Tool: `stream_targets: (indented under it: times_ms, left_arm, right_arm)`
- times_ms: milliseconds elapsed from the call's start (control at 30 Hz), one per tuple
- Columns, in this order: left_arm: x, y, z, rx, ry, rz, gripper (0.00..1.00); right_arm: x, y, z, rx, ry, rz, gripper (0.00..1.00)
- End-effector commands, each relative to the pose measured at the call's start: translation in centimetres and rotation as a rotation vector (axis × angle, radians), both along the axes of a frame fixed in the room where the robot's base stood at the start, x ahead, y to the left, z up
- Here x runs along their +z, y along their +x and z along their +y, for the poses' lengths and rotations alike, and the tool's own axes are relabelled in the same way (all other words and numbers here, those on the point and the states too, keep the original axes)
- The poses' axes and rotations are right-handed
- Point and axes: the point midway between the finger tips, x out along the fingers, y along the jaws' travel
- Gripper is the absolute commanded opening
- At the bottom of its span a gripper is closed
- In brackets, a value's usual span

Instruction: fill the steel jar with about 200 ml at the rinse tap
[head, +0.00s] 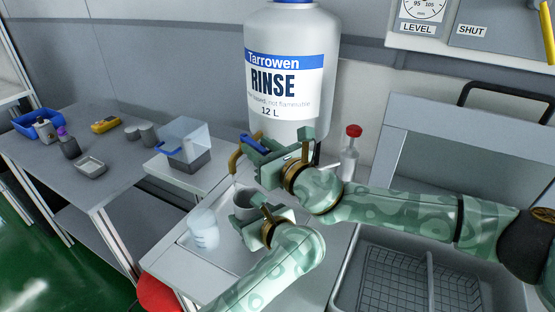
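The big white rinse container (325,60) stands at the back centre, with a brass tap spout (236,157) low on its left. A blue tap lever (250,143) shows beside the spout. My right gripper (262,158) is at the lever; its fingers overlap and I cannot tell whether they are shut on it. The grey steel jar (243,205) is upright below the spout. My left gripper (258,218) is shut on the jar from the front right. A thin pale line shows under the spout; I cannot tell if it is liquid. The jar's fill level is not clear.
A clear beaker (203,230) stands left of the jar on the tray (182,240). A clear-sided box (185,140) is farther left. A red-capped bottle (349,150) stands behind my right arm. A wire basket (400,280) is at the lower right.

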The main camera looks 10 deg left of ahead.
Motion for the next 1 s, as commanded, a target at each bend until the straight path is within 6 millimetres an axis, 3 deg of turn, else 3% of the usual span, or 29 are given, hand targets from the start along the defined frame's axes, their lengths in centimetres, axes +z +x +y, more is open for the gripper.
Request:
stream_targets:
  times_ms: [200, 400, 767, 900, 1000]
  left_arm:
    - [0.0, 0.0, 0.0, 0.000, 0.001, -0.001, 0.36]
    - [0.0, 0.0, 0.0, 0.000, 0.001, -0.001, 0.36]
    - [0.0, 0.0, 0.0, 0.000, 0.001, -0.001, 0.36]
    - [0.0, 0.0, 0.0, 0.000, 0.001, -0.001, 0.36]
    - [0.0, 0.0, 0.0, 0.000, 0.001, -0.001, 0.36]
  right_arm:
    - [-0.1, -3.5, -3.8, 0.000, -0.001, 0.002, 0.36]
    - [-0.1, -5.8, -6.1, -0.001, -0.001, 0.001, 0.36]
    - [0.0, -6.5, -6.7, 0.001, -0.001, -0.001, 0.36]
    - [0.0, -6.3, -6.7, -0.007, 0.025, 0.033, 0.03]
    - [-0.3, -5.6, -6.9, -0.038, 0.136, 0.181, 0.00]
